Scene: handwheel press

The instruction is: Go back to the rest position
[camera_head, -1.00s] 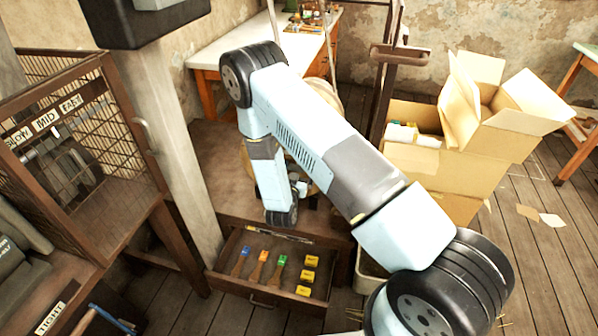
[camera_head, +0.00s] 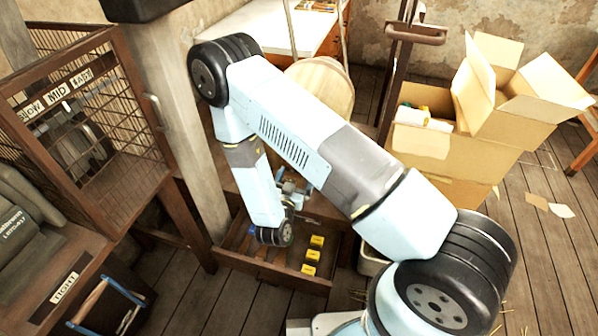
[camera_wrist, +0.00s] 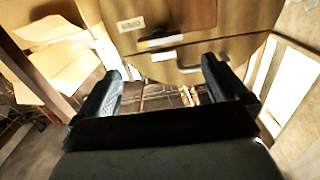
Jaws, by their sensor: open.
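My arm is bent over the open drawer (camera_head: 268,279) in the head view. My gripper (camera_head: 292,188) shows only in part behind the wrist, above the drawer. In the wrist view my gripper (camera_wrist: 163,85) has its two dark fingers wide apart with nothing between them. In that view a wooden front with a pale label (camera_wrist: 131,24) and a light handle (camera_wrist: 190,66) lies beyond the fingers. The arm hides much of the drawer's left and middle; several yellow blocks (camera_head: 312,256) show at its right.
A brown mesh cage (camera_head: 163,128) and a wooden post (camera_head: 190,150) stand to the left. Open cardboard boxes (camera_head: 455,160) are at the right, near an upright brown stand (camera_head: 400,70). A round wooden disc (camera_head: 330,85) is behind the arm. Floorboards at the right are mostly bare.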

